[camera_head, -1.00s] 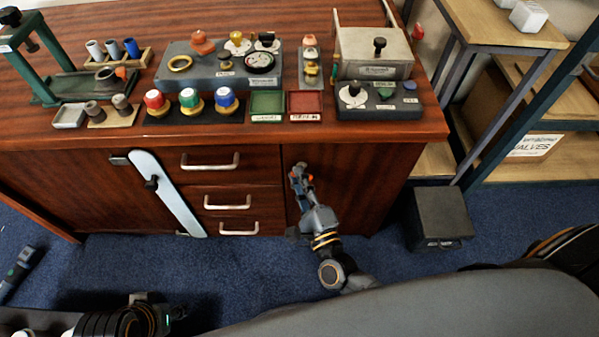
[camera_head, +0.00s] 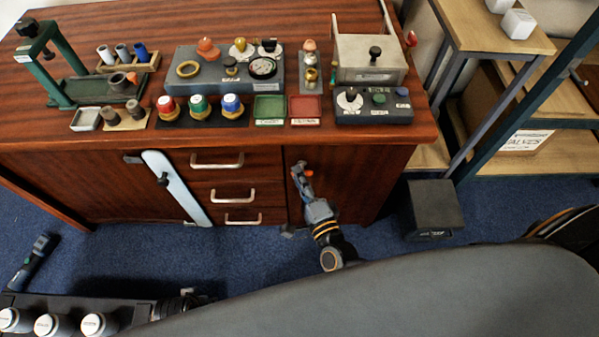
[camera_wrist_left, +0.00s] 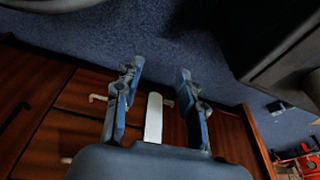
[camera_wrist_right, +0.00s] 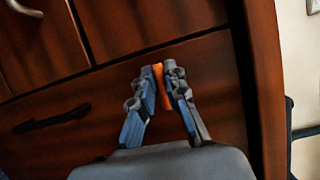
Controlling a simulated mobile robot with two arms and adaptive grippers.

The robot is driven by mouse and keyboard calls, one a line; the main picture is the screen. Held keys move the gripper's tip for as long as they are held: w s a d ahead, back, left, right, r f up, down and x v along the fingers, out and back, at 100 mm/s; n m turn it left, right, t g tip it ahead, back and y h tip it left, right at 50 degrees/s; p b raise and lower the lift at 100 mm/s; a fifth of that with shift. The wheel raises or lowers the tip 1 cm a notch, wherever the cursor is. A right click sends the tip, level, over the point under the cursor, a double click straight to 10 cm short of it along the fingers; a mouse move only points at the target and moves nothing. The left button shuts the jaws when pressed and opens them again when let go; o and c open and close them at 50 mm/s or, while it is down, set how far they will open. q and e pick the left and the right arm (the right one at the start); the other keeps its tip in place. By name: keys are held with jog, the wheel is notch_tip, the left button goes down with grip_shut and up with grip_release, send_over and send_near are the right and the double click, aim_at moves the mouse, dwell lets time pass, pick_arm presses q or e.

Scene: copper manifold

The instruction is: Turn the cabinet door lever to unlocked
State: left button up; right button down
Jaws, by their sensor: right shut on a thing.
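An orange lever (camera_wrist_right: 160,88) shows on the dark wooden cabinet door (camera_wrist_right: 215,75) in the right wrist view. My right gripper (camera_wrist_right: 161,68) is shut on it, with a finger on each side of the orange part. In the head view my right gripper (camera_head: 299,170) is at the upper left of the right-hand door (camera_head: 358,178), and a bit of orange shows beside the fingers. The fingers hide much of the lever, so its exact angle is hard to tell. My left gripper (camera_wrist_left: 161,68) is open and empty, apart from the cabinet.
Three drawers with metal handles (camera_head: 223,195) lie left of the door. A pale bar with a black knob (camera_head: 176,187) crosses the left cabinet front. A dark handle (camera_wrist_right: 50,118) is on the door. A dark box (camera_head: 432,209) stands on the blue floor to the right.

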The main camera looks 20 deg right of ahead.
pick_arm(q)
jog(key=shift+s+f, duration=0.25)
jog(key=shift+f, duration=0.3)
jog(key=shift+s+f, duration=0.25)
jog(key=shift+f, duration=0.25)
pick_arm(e)
jog(key=shift+n, duration=0.3)
jog(key=shift+f, duration=0.1)
jog(key=c, duration=1.4)
grip_release()
pick_arm(q)
jog(key=shift+a, duration=0.1)
pick_arm(e)
jog(key=shift+o, duration=0.2)
jog(key=s+d, duration=0.1)
jog(key=s, duration=1.1)
jog(key=shift+d, duration=0.15)
